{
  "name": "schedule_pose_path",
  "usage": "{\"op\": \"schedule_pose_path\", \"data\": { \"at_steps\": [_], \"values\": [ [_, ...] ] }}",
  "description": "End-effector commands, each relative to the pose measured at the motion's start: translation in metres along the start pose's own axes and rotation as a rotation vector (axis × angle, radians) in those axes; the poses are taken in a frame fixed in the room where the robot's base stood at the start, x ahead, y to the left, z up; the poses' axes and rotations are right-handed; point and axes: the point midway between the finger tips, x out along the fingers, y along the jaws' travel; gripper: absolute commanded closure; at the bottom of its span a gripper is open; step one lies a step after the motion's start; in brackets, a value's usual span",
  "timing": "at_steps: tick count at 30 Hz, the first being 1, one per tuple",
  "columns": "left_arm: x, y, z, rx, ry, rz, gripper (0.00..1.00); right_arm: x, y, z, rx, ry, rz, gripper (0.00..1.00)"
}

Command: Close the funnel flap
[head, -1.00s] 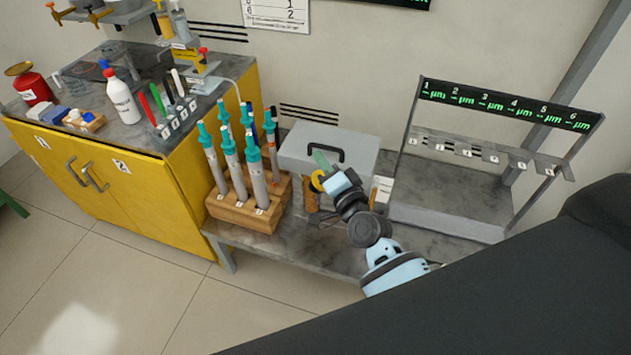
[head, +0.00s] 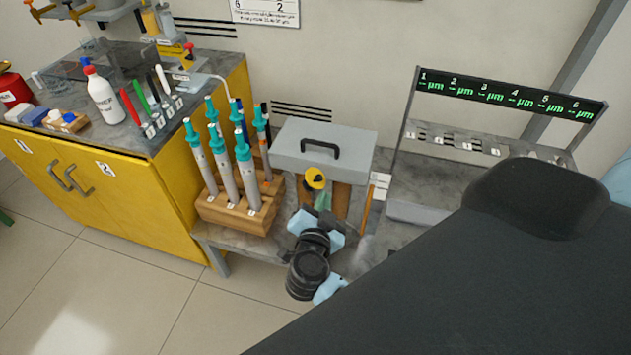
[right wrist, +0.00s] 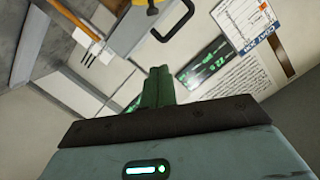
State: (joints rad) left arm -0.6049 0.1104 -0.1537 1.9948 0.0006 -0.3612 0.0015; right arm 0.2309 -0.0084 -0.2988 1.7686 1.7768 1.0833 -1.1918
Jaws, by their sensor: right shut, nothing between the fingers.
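No part shows clearly as a funnel flap. A round yellow part with a dark centre (head: 315,178) sits at the front of a grey box with a black handle (head: 345,145). The yellow part also shows at the top edge of the right wrist view (right wrist: 146,5), near the handle. My right gripper (head: 323,200) has green fingers, shut and empty, just below the yellow part in the head view. The fingers also show shut together in the right wrist view (right wrist: 158,80). I cannot tell whether they touch anything. My left gripper is not in view.
A wooden block (head: 236,215) with several teal-capped tubes stands left of the box. A rack with green displays (head: 505,97) stands at right. An orange rod (head: 367,208) is right of my gripper. A yellow cabinet (head: 110,200) with bottles and pens is at left.

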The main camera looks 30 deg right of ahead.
Motion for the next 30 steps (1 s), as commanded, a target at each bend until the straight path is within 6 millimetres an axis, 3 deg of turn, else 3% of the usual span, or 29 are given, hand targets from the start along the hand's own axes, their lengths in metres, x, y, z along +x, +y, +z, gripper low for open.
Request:
{"op": "schedule_pose_path", "data": {
  "at_steps": [8, 22, 24, 30],
  "values": [
    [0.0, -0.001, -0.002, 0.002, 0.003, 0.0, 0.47, 0.02, -0.001, -0.001, 0.001, 0.004, -0.004, 1.0],
    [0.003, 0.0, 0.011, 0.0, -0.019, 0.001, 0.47, 0.105, -0.001, -0.001, 0.0, 0.004, -0.003, 1.0],
    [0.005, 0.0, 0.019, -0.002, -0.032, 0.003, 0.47, 0.105, 0.001, 0.016, -0.002, -0.002, -0.001, 1.0],
    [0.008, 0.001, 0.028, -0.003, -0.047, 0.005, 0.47, 0.109, 0.0, 0.034, 0.0, 0.001, -0.003, 1.0]
  ]
}}
